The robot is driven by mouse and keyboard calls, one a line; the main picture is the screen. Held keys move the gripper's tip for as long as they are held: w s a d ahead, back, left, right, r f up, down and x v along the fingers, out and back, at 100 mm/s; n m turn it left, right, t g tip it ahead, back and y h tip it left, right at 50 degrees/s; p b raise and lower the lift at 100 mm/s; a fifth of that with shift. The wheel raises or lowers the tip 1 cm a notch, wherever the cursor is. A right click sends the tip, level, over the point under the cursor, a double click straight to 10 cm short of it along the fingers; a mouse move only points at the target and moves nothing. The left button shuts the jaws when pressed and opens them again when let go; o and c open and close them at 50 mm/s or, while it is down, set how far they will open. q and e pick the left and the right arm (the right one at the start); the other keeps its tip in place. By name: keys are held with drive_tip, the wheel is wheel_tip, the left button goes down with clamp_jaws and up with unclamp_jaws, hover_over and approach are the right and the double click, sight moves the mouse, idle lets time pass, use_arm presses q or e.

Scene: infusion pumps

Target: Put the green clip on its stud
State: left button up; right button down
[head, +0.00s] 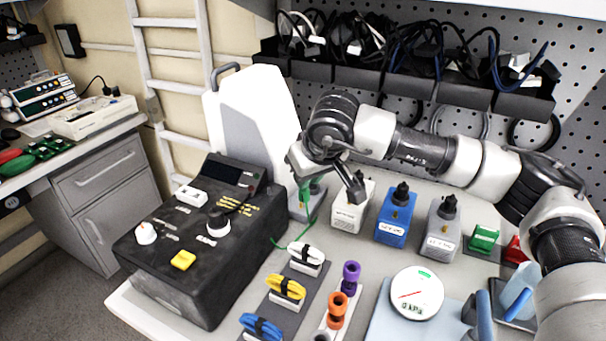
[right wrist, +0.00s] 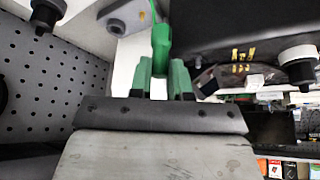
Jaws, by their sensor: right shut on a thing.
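The green clip (head: 304,189) hangs at my right gripper (head: 328,178), which is shut on it. A thin green lead (head: 296,240) runs from below the clip to the black box (head: 190,250). In the right wrist view the green clip (right wrist: 161,45) stands upright in front of the jaws. A grey block (head: 318,205) stands just behind the clip in the head view. I cannot tell which part is the stud, or whether the clip touches anything. My left gripper is not in view.
White (head: 349,213), blue (head: 393,227) and grey (head: 441,240) knobbed blocks stand to the right. A round dial (head: 417,292) and purple and orange pieces lie front right.

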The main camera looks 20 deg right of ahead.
drive_tip(key=shift+w+d+f+n+y+b, duration=0.35)
drive_tip(key=shift+w+f+n, duration=0.3)
drive_tip(key=shift+w+f, duration=0.55)
drive_tip(key=shift+w+d+f+n+y+b, duration=0.2)
drive_tip(key=shift+w+d+f+n, duration=0.35)
drive_tip(key=shift+w+f, duration=0.65)
drive_tip(key=shift+w+d+f+n+y+b, duration=0.3)
drive_tip(key=shift+w+f+n, duration=0.5)
drive_tip(key=shift+w, duration=0.7)
drive_tip(key=shift+f+b, duration=0.25)
drive_tip(key=shift+b, duration=0.15)
drive_tip(key=shift+f+b, duration=1)
drive_tip(key=shift+f, duration=0.05)
drive_tip(key=c, duration=1)
unclamp_jaws()
drive_tip(key=shift+o, duration=0.5)
drive_tip(key=o, duration=0.4)
